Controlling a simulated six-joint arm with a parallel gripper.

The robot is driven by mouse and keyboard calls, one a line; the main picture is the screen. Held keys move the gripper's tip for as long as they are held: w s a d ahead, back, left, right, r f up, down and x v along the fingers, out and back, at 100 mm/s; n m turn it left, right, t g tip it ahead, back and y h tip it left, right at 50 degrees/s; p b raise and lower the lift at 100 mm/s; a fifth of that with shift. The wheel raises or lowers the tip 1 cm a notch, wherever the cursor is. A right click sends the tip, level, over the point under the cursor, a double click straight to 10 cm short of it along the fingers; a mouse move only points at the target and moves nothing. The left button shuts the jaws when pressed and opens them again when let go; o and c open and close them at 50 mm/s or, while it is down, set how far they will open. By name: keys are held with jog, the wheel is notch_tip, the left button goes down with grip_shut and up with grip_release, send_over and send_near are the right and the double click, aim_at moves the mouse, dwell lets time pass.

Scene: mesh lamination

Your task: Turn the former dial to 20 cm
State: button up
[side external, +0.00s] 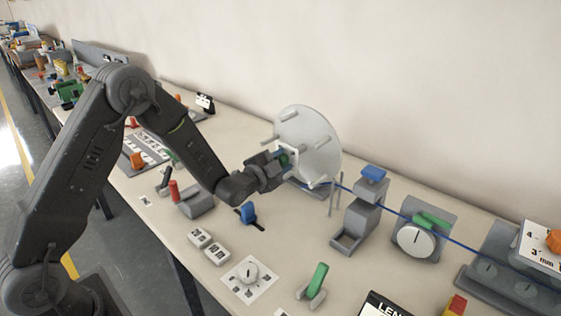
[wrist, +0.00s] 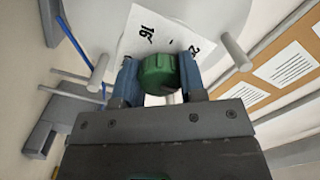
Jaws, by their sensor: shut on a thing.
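The former is a pale round disc (side external: 318,133) with several pegs, standing upright near the wall. A white dial plate (wrist: 150,38) with printed numbers sits at its centre; one number looks like 16, and another at the right is partly covered. The green dial knob (wrist: 158,74) is in front of the plate. My gripper (wrist: 160,78) has its blue fingers on both sides of the knob and is shut on it. In the side view my gripper (side external: 280,160) reaches the disc's centre and hides most of the knob. The dial's pointer setting cannot be read.
A blue cord (side external: 440,233) runs from the disc to the right, past a grey stand with a blue top (side external: 372,175). Disc pegs (wrist: 98,72) stand close beside my fingers. A blue lever (side external: 248,211) and white number blocks (side external: 208,245) are on the bench below my arm.

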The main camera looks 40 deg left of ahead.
jog(key=shift+n, duration=2.8)
jog(key=o, duration=0.9)
jog(key=s, duration=1.3)
jog(key=shift+s+d+r, duration=0.2)
jog(key=shift+s+d, duration=0.05)
jog(key=shift+s, duration=0.15)
